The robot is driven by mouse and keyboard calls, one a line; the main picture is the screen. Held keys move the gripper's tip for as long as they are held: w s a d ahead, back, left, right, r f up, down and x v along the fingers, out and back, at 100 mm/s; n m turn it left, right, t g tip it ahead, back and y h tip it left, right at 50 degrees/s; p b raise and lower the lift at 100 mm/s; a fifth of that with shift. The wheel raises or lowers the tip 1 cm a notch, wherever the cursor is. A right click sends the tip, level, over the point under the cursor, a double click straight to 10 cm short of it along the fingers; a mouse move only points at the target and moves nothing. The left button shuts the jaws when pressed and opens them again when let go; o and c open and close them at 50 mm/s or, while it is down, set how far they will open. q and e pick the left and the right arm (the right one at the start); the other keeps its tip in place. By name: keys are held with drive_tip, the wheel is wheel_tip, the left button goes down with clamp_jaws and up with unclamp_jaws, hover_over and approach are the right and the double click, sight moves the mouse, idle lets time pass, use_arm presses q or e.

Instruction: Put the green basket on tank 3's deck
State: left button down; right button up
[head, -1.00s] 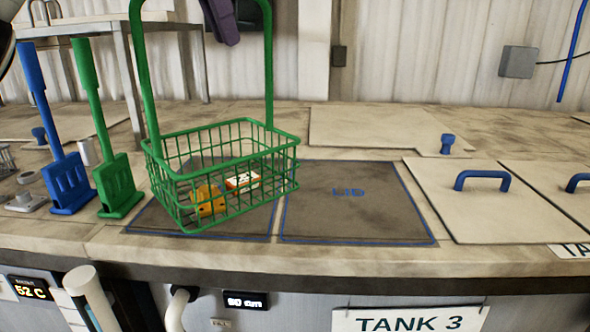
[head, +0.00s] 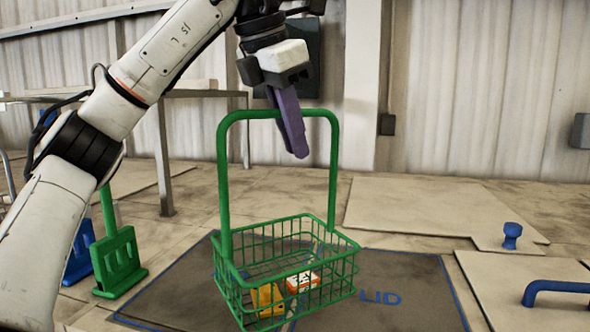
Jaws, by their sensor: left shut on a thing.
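The green basket (head: 228,282) is in the middle of the head view, upright, with its tall handle arching above it. A yellow piece (head: 267,299) and a white-and-orange block (head: 302,283) lie inside. My left gripper (head: 293,130), with purple fingers, is shut on the top bar of the handle. The basket is over the dark, blue-outlined deck area (head: 415,308), left of the letters LID. I cannot tell whether its bottom touches the deck. The tank 3 sign is outside the present view. My right gripper is not in view.
A green paddle-like tool (head: 118,262) and a blue one (head: 78,255) stand at left, partly behind my left arm. A pale lid with a blue handle (head: 560,288) lies at right. A blue knob (head: 512,235) stands on a flat panel (head: 420,205) behind.

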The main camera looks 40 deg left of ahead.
use_arm(q)
wheel_tip(320, 180, down, 4)
drive_tip(key=shift+r, duration=0.1)
idle(0.4)
drive_tip(key=c, duration=1.8)
unclamp_jaws()
drive_tip(key=shift+f, duration=0.2)
drive_tip(key=shift+d, duration=0.1)
drive_tip(key=shift+r, duration=0.2)
drive_tip(key=v, duration=1.1)
drive_tip(key=shift+s+r, duration=0.2)
drive_tip(key=shift+r, duration=0.15)
